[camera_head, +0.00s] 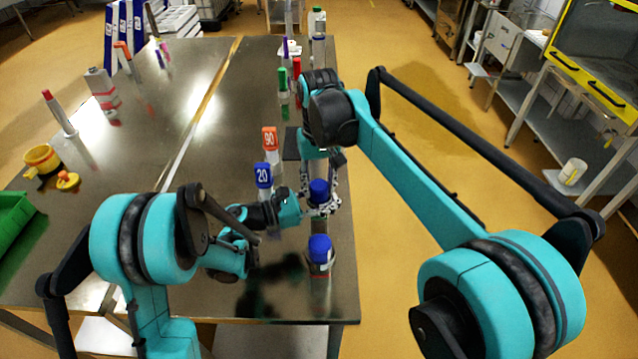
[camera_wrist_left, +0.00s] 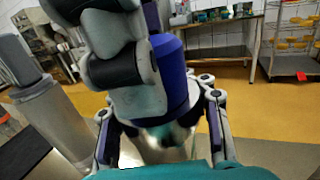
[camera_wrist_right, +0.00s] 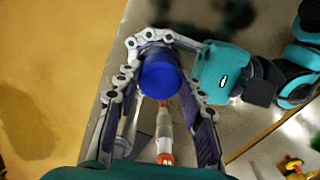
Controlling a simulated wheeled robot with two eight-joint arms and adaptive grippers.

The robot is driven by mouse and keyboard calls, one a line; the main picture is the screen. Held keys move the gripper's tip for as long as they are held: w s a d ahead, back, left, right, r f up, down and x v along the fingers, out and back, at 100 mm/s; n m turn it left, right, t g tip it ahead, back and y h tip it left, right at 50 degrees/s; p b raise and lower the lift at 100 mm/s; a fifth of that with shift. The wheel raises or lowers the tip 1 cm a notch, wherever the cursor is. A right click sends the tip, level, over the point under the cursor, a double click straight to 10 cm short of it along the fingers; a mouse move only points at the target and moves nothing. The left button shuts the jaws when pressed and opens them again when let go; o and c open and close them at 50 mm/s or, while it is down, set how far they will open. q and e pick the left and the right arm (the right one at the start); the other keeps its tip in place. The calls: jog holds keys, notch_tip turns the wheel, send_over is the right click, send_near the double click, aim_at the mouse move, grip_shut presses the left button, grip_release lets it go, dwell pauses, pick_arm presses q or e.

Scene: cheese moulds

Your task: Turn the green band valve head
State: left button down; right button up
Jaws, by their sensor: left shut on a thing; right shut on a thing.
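A blue-capped piece (camera_head: 319,189) stands upright near the table's right edge. Its cap also shows in the left wrist view (camera_wrist_left: 171,68) and in the right wrist view (camera_wrist_right: 160,76). My right gripper (camera_wrist_right: 158,62) reaches down and is shut around it. My left gripper (camera_wrist_left: 163,138) comes in low from the side and is shut on its lower body. Its fingertip contact is partly hidden. A green-topped piece (camera_head: 282,80) stands farther back on the table, away from both grippers.
A second blue-capped piece (camera_head: 320,250) stands nearer. Pieces marked 20 (camera_head: 263,174) and 90 (camera_head: 270,139) and a red-topped one (camera_head: 297,68) stand behind and left. A green crate (camera_head: 12,222) and yellow parts (camera_head: 42,158) lie far left. The table's middle left is clear.

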aim_at(319, 184)
jog(key=m, duration=1.1)
jog(key=shift+m, duration=0.4)
dwell(0.3)
jog(key=o, duration=1.2)
jog(key=shift+c, duration=0.2)
notch_tip(319, 184, up, 12)
